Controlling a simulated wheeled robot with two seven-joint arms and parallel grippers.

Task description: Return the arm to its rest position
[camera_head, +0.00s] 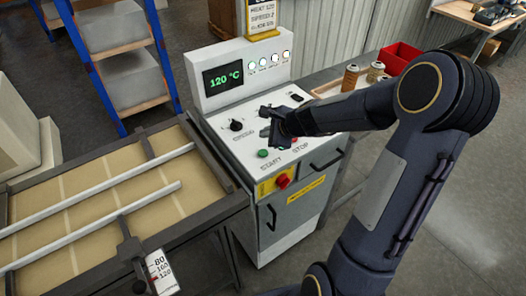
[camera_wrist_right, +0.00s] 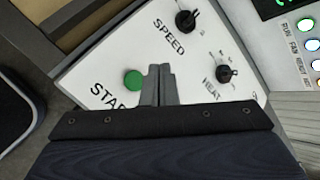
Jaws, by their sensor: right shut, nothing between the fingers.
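My right arm (camera_head: 385,200) comes in from the right in the head view and reaches over a white control panel (camera_head: 222,118). My right gripper (camera_head: 268,122) is shut and empty above the panel, between the SPEED knob (camera_head: 236,125) and the HEAT knob (camera_head: 297,97). In the right wrist view its closed fingers (camera_wrist_right: 158,84) show beside the green START button (camera_wrist_right: 134,79). I cannot tell if the fingertips touch the panel. My left gripper is not in view.
The panel's display (camera_head: 223,79) reads 120 °C. A red stop button (camera_head: 283,181) is on the machine's front. A conveyor bed with metal rails (camera_head: 100,190) lies to the left. A red bin (camera_head: 400,58) and small brown cartridges (camera_head: 350,77) stand behind my arm.

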